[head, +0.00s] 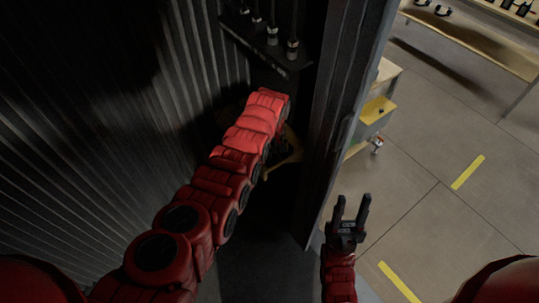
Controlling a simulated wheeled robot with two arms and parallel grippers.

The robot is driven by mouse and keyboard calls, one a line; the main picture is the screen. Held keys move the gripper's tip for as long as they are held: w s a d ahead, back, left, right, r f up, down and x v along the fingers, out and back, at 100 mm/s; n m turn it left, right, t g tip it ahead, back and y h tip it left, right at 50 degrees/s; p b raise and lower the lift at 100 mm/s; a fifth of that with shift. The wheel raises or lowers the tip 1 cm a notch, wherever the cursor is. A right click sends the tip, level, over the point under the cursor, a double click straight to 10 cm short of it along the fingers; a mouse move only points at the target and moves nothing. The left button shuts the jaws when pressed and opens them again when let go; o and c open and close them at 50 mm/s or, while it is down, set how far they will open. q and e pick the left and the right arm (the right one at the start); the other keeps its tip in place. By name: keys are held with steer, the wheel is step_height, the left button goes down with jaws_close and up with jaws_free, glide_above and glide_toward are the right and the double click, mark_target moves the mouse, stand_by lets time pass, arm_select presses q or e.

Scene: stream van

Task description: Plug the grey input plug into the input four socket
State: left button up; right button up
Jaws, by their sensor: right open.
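A dark rail (262,56) at the top centre holds a row of several upright cylindrical pieces with pale bands, the nearest one (292,48) at its right end. I cannot tell whether any of them is the grey input plug, and I cannot make out the input four socket. My left arm reaches up from the lower left and ends just below the rail; its gripper does not show. My right gripper (353,203) points up at the lower centre right, outside the van's edge. It is open with nothing between its fingers.
A dark corrugated wall (90,100) fills the left. A dark upright door post (335,110) stands between the rail and my right gripper. A yellow object (293,150) is partly hidden behind my left arm.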

arm_select(q)
jaws_close()
steer(key=shift+r, duration=0.15)
